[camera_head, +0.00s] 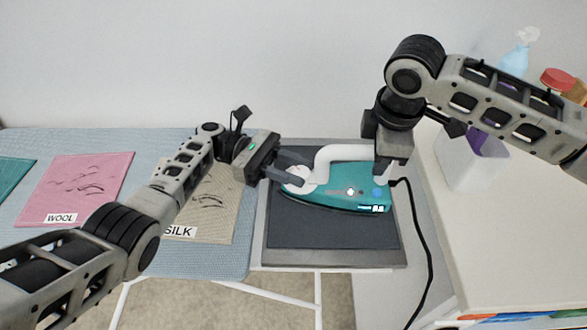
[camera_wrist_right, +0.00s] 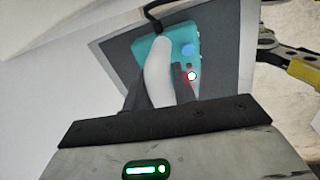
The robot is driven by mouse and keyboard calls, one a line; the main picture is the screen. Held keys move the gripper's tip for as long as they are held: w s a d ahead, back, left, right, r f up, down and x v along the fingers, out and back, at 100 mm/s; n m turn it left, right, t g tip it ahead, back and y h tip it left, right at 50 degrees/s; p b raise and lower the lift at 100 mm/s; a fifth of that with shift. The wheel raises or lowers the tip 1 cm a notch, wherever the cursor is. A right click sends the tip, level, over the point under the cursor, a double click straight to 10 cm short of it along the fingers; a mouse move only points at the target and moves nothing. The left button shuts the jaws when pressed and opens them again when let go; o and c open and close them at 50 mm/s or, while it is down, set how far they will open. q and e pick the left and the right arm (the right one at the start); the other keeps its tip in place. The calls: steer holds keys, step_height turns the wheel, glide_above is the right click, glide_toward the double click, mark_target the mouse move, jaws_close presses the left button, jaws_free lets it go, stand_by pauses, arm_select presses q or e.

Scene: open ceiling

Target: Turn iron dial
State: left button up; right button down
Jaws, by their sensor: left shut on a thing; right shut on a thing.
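A teal iron (camera_head: 345,198) with a white handle (camera_head: 340,153) lies on a dark grey pad (camera_head: 320,232). Its nose points left. My left gripper (camera_head: 298,171) is at the nose end, shut on a round white part that looks like the dial (camera_head: 299,181); the fingers partly hide it. My right gripper (camera_head: 384,174) comes down from above at the rear of the iron, shut on the white handle. In the right wrist view the handle (camera_wrist_right: 158,72) stands between the two dark fingers, and a blue button (camera_wrist_right: 187,50) shows on the teal body.
Fabric pieces labelled wool (camera_head: 88,188) and silk (camera_head: 212,215) lie on the blue board (camera_head: 135,150) at left. A black cord (camera_head: 422,240) runs down behind the iron. A white side table (camera_head: 500,235) at right bears a container and bottles.

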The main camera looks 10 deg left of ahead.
arm_select(q)
steer(key=shift+a+m+g, duration=0.15)
steer(key=shift+m+g, duration=0.15)
steer(key=shift+g, duration=0.1)
steer(key=o, duration=1)
steer(key=shift+r, duration=0.55)
step_height(320, 180, up, 9)
steer(key=shift+f, duration=0.1)
